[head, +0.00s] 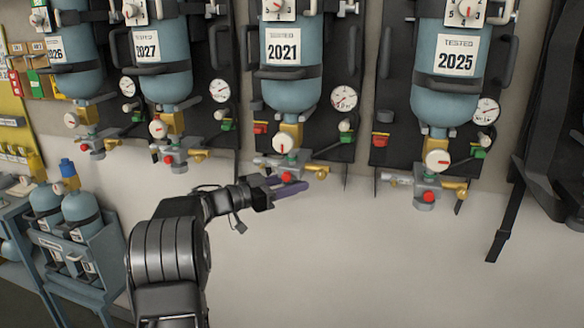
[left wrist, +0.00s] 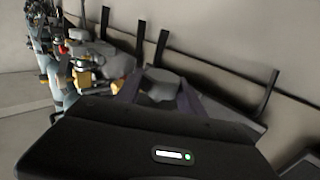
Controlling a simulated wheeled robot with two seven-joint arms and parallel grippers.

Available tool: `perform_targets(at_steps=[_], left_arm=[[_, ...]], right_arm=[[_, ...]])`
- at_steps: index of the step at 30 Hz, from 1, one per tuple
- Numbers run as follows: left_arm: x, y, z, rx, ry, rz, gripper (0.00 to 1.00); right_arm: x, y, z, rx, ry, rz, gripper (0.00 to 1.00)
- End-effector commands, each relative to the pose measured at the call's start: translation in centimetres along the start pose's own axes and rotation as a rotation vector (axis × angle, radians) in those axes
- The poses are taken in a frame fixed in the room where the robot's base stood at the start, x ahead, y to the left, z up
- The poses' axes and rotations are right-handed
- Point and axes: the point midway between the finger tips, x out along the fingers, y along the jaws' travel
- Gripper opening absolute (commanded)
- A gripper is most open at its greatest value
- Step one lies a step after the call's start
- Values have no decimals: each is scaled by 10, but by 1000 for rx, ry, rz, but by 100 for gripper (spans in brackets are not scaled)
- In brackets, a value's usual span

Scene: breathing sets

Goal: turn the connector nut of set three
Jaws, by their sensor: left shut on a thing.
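Several breathing sets hang in a row on the wall. The third from the left, a blue cylinder (head: 291,85) tagged 2021, has a valve block below with a white-faced gauge (head: 286,142) and a red button (head: 287,177). My left gripper (head: 290,189) reaches in from the left right under this block, its purple fingers at the block's lower end. In the left wrist view, a grey rounded connector nut (left wrist: 160,84) sits between the two fingers, and the gripper is shut on it. In the head view the fingers hide this nut. My right gripper is not in view.
The set tagged 2025 (head: 455,60) hangs to the right, and those tagged 2027 (head: 162,75) and 2026 (head: 75,60) to the left. A blue rack (head: 95,262) with cylinders stands at lower left. Black straps hang at the right. The wall below the sets is clear.

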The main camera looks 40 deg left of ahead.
Motion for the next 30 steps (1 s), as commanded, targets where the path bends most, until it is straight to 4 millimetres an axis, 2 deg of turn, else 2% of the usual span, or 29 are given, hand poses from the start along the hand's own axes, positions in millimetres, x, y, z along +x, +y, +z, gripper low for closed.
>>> perform_targets(at_steps=[2, 9, 26, 27, 30], left_arm=[[-1, -4, -2, 2, 0, 44, 5], [1, -1, 2, 1, 3, 162, 5], [-1, -1, -2, 2, 2, 196, 5], [-1, -1, -2, 2, 2, 196, 48], [-1, -1, -2, 2, 2, 196, 56]], right_arm=[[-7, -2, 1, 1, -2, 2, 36], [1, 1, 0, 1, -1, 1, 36], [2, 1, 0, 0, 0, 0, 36], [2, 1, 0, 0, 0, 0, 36], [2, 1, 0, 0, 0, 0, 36]])
